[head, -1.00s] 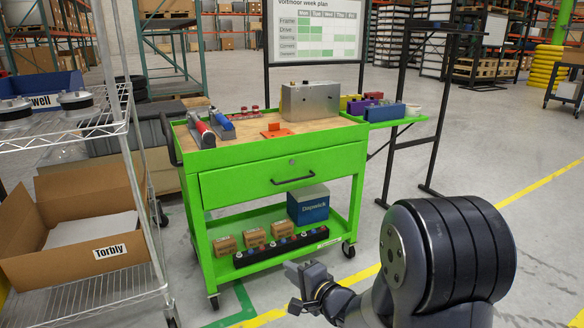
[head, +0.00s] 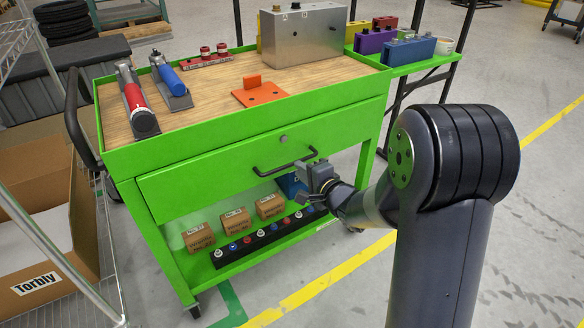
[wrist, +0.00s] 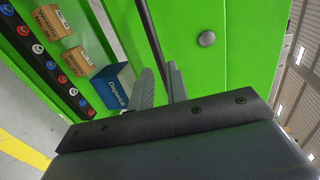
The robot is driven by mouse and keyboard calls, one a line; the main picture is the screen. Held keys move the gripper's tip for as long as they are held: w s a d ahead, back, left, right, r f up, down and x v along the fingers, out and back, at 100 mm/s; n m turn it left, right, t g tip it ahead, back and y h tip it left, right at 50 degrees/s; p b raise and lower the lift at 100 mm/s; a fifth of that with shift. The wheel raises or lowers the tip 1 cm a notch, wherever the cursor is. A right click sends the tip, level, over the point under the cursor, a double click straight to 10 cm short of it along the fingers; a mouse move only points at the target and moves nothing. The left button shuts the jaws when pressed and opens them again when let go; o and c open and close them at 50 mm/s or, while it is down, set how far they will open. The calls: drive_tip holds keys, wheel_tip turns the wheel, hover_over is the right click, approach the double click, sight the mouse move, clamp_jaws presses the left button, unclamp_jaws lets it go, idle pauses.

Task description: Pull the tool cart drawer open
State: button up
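The green tool cart (head: 240,128) stands in front of me. Its drawer (head: 210,172) looks closed, its front level with the cart body. A black bar handle (head: 268,172) runs across the drawer front below a round lock. My gripper (head: 312,162) is at the right end of the handle. The lock (wrist: 207,39) shows to the right of the bar. The fingertip contact is partly hidden.
On the cart top lie a red tool (head: 135,98), a blue tool (head: 170,78), an orange bracket (head: 258,92) and a metal box (head: 302,36). Several small cartons (head: 236,221) sit on the lower shelf. A wire rack (head: 60,262) stands at the left. The floor at right is clear.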

sight(292, 164)
drive_tip(key=shift+b+x, duration=0.65)
drive_tip(key=shift+x, duration=2.1)
drive_tip(key=shift+c, duration=0.4)
clamp_jaws()
